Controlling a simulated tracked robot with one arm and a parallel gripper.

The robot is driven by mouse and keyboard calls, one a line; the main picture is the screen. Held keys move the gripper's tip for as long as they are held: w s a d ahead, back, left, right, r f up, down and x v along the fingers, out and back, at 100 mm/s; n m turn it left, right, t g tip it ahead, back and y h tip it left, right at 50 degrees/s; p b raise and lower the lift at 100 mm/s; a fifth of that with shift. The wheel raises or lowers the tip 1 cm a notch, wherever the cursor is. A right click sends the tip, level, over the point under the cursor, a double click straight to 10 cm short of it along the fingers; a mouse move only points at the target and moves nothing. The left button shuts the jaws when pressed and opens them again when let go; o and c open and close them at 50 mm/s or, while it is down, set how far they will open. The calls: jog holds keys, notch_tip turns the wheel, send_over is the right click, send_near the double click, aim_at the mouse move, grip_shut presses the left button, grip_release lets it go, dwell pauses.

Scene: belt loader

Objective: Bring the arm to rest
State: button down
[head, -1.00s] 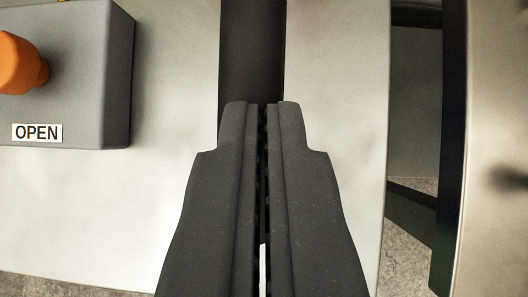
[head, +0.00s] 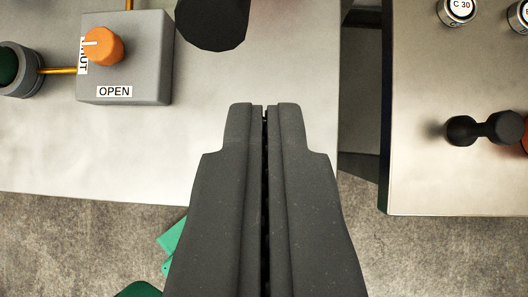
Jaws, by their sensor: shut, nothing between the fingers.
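My gripper (head: 264,108) is in the middle of the head view, pointing up the picture. Its two dark fingers lie together with only a thin dark slit between them, and nothing is held. The fingertips show over the pale metal panel (head: 300,80), below a black cylinder (head: 212,22) at the top edge and apart from it in the picture. The top of the cylinder is cut off by the frame.
A grey box (head: 150,70) with an orange knob (head: 104,46) and an OPEN label is at upper left. A dark green round part (head: 8,66) is left of it. At right, a metal table (head: 420,170) bears a black dumbbell-shaped object (head: 485,130) and a C 30 cylinder (head: 458,10). Speckled floor (head: 70,250) shows below.

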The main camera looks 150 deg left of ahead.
dwell(0.4)
jog(key=d+r+m+t+h, duration=0.2)
jog(key=d+r, duration=0.5)
jog(key=r, duration=0.4)
jog(key=d+r+m+t+h, duration=0.2)
jog(key=d+r+m+t, duration=0.2)
jog(key=d+r, duration=0.3)
jog(key=w+d+r+m+t+h, duration=0.1)
jog(key=d+r+m+t, duration=0.3)
jog(key=r, duration=1.2)
jog(key=d+t+h, duration=0.1)
jog(key=d, duration=0.2)
jog(key=shift+d+r, duration=0.2)
jog(key=shift+d, duration=0.15)
jog(key=shift+f, duration=0.1)
dwell(3.5)
